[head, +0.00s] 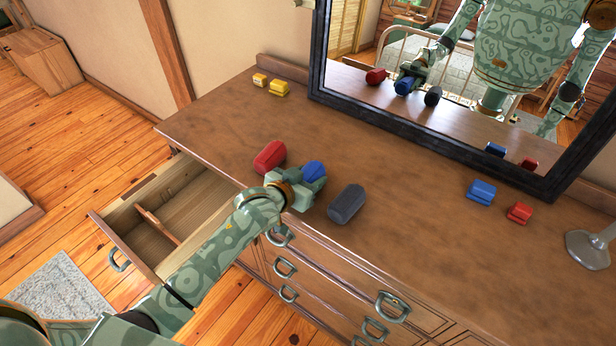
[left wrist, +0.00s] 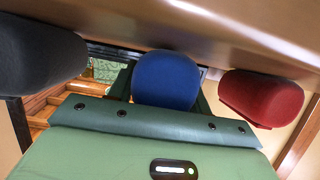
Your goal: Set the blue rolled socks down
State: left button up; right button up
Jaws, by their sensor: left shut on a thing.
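The blue rolled socks (head: 313,170) are between the fingers of my left gripper (head: 308,186), over the dresser top near its front edge. In the left wrist view the blue socks (left wrist: 165,80) sit between the fingers, with the dresser top close by. I cannot tell whether they touch the wood. The red rolled socks (head: 270,156) lie just left of them, and the dark grey rolled socks (head: 346,204) lie to the right. Both also show in the left wrist view, red (left wrist: 262,98) and grey (left wrist: 40,55). My right gripper is not directly in view.
An open drawer (head: 142,195) with a wooden divider juts out at the left. Small yellow items (head: 278,88) lie at the back left. A small blue item (head: 481,192) and red item (head: 519,213) lie right. A mirror (head: 430,129) stands behind. The middle right top is clear.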

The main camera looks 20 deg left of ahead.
pick_arm(q)
jog(key=o, duration=1)
jog(key=shift+f, duration=0.1)
jog(key=shift+c, duration=0.2)
